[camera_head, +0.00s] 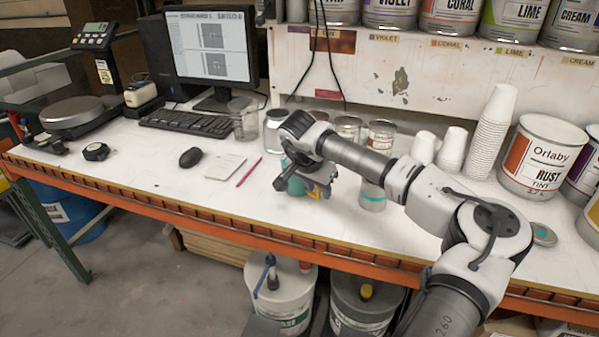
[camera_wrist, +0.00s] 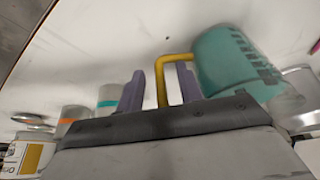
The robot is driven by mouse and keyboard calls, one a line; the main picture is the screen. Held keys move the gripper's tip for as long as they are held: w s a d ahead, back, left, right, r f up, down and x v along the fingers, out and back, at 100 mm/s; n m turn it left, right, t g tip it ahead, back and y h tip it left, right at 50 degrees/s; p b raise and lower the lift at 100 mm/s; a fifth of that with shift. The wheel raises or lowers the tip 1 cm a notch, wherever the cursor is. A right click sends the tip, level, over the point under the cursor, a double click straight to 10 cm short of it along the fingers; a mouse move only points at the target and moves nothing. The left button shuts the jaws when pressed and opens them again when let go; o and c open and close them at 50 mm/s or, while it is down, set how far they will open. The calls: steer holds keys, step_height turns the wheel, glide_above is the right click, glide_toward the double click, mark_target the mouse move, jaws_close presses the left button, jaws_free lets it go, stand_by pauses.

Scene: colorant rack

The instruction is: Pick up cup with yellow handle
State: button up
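The cup is teal with dark markings and a yellow handle. In the wrist view its body (camera_wrist: 228,58) is at the upper right and its handle (camera_wrist: 161,82) stands between the two purple fingers of my gripper (camera_wrist: 158,73). The fingers are apart, with a gap between the left finger and the handle; the right finger is very close to the handle, and I cannot tell if it touches. In the head view the teal cup (camera_head: 296,186) is on the bench beside my gripper (camera_head: 318,186), partly hidden by my wrist.
A can with a teal stripe (camera_head: 372,196) stands right of my gripper, partly behind my arm. Clear and metal containers stand behind. White foam cups (camera_head: 490,130) and a Rust paint can (camera_head: 541,155) are at the right. A mouse (camera_head: 190,157) and red pen (camera_head: 248,173) lie left.

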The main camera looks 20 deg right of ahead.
jaws_close()
steer(key=shift+r, duration=0.1)
stand_by(0.7)
step_height(320, 180, up, 19)
steer(key=b, duration=0.3)
steer(key=shift+r, duration=0.2)
stand_by(0.9)
